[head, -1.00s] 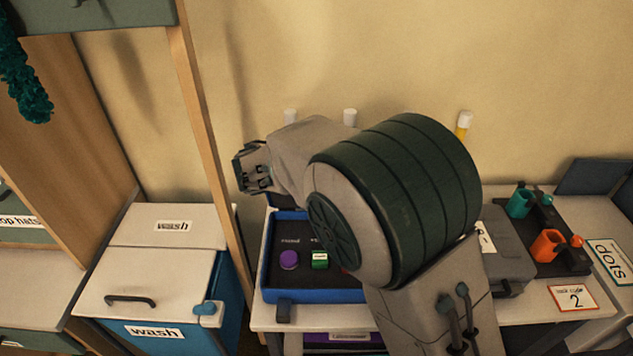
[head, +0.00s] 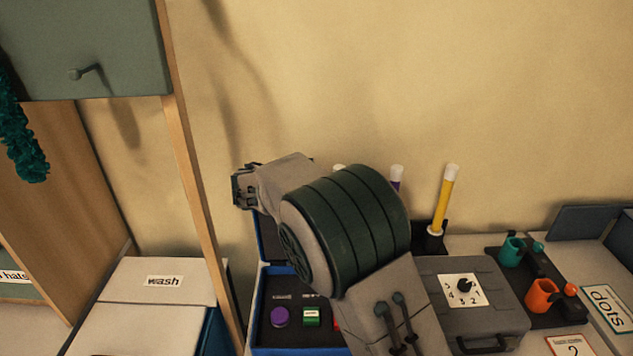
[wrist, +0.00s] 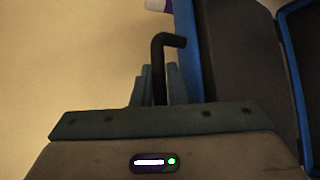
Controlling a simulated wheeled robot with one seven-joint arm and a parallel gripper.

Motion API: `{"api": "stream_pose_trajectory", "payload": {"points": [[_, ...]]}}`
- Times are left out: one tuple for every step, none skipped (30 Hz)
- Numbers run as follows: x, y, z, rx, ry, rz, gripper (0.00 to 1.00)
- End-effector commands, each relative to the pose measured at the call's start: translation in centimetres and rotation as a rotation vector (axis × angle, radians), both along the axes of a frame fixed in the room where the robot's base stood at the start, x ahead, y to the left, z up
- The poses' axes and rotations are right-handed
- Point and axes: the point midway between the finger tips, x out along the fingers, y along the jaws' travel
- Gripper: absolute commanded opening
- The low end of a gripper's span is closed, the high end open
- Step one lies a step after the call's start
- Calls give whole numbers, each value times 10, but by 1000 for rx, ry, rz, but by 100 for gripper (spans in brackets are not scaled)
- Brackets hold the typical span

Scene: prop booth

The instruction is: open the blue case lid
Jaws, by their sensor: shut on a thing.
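The blue case (head: 256,318) stands on the bench, its front open to view. Its lid (head: 261,245) is raised and stands up at the back, mostly hidden behind my arm. In the wrist view the lid (wrist: 186,60) shows its blue edge and dark inner face, with the case (wrist: 290,72) on the right. My gripper (wrist: 154,85) is shut on a black bent handle (wrist: 168,40) beside the lid's edge. In the head view my gripper (head: 243,190) is at the left end of my arm, above the case.
A wooden post (head: 190,170) stands close left of my gripper. A grey case with a dial (head: 485,305) is right of my arm. A yellow tube (head: 445,200) stands behind it. Orange (head: 541,295) and teal (head: 511,251) cups are further right. A wash bin (head: 150,315) is at left.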

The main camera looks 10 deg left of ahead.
Motion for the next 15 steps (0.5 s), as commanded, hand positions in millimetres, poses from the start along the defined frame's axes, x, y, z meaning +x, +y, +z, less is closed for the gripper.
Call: {"api": "stream_pose_trajectory", "payload": {"points": [[0, 0, -1, 0, 2, 2, 0], [0, 0, -1, 0, 2, 2, 18], [0, 0, -1, 0, 2, 2, 29], [0, 0, -1, -1, 2, 1, 34], [0, 0, -1, -1, 2, 1, 34], [0, 0, -1, -1, 2, 1, 34], [0, 0, -2, -1, 2, 1, 34], [0, 0, -2, -1, 3, 0, 34], [0, 0, -2, -1, 3, 0, 34], [0, 0, -2, -1, 3, 0, 34], [0, 0, -2, -1, 3, 0, 34], [-1, 1, -2, -1, 3, 0, 34], [-2, 2, -2, 0, 3, 1, 34], [-4, 3, -1, 1, 2, 1, 34], [-7, 6, 0, 1, 2, 3, 34]]}}
